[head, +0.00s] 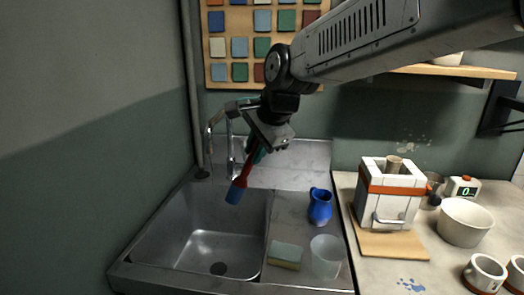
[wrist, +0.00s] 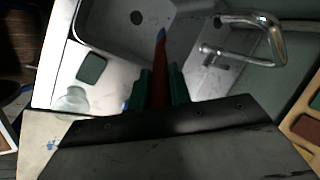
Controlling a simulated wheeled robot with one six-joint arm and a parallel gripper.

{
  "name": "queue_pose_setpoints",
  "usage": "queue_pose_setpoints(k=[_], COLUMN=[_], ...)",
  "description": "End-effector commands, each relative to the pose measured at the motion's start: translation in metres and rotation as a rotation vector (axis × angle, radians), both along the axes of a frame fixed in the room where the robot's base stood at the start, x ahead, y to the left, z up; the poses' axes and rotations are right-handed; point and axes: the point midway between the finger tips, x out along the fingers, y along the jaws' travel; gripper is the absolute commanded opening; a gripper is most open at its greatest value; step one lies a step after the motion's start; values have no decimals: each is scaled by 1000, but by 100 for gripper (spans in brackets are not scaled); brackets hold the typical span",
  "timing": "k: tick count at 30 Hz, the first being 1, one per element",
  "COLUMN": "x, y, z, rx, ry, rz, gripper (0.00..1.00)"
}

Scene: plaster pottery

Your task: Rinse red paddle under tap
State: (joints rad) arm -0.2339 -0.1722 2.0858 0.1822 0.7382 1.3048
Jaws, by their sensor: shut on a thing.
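The red paddle (head: 243,182) has a red handle and a blue lower end (head: 235,194). My gripper (head: 257,155) is shut on the handle and holds the paddle tilted down over the sink (head: 210,240). In the wrist view the paddle (wrist: 160,65) extends out from between the green fingers of my gripper (wrist: 158,88). The metal tap (head: 231,150) stands at the sink's back, just left of my gripper. In the wrist view the tap's curved spout (wrist: 262,22) is at upper right, apart from the paddle. I cannot make out any water.
A blue jug (head: 320,207), a sponge (head: 285,255) and a translucent cup (head: 326,256) stand on the drainboard right of the sink. A white and orange machine (head: 390,192), a white bowl (head: 464,222) and mugs (head: 484,273) are farther right. The sink basin looks empty.

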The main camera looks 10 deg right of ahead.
Motion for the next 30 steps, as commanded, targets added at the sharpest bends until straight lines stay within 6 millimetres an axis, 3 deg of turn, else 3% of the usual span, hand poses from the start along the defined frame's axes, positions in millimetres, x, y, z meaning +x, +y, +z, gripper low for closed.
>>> queue_pose_setpoints(k=[21,30], x=[62,76], y=[34,41], z=[-14,-17], rx=[0,0], ry=[0,-1], rz=[1,1], gripper=[0,0])
